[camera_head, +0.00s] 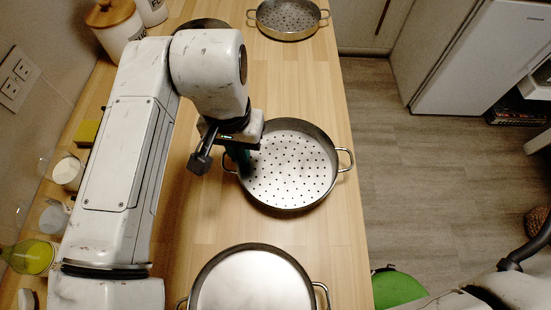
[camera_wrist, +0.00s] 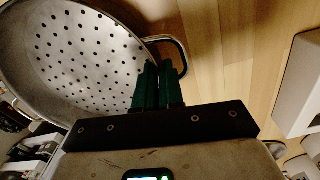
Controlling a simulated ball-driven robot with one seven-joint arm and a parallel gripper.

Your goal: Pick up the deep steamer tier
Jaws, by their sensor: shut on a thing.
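A round metal steamer tier (camera_head: 288,175) with a perforated base, an upright wall and two side loop handles sits on the wooden counter, mid-picture in the head view. It also fills the upper left of the wrist view (camera_wrist: 75,55). My gripper (camera_head: 240,160) reaches down at its left side. In the wrist view the dark green fingers (camera_wrist: 159,85) are close together at the rim beside a loop handle (camera_wrist: 180,52), shut on the tier there. The exact contact is hidden behind the fingers. A second perforated tier (camera_head: 287,20) with two handles stands at the far end.
A handled pan or lid with a plain shiny surface (camera_head: 255,285) sits at the near end of the counter (camera_head: 215,225). A wooden-lidded jar (camera_head: 117,28), a yellow block, small jars and a bottle (camera_head: 30,256) line the wall side. Open floor lies right.

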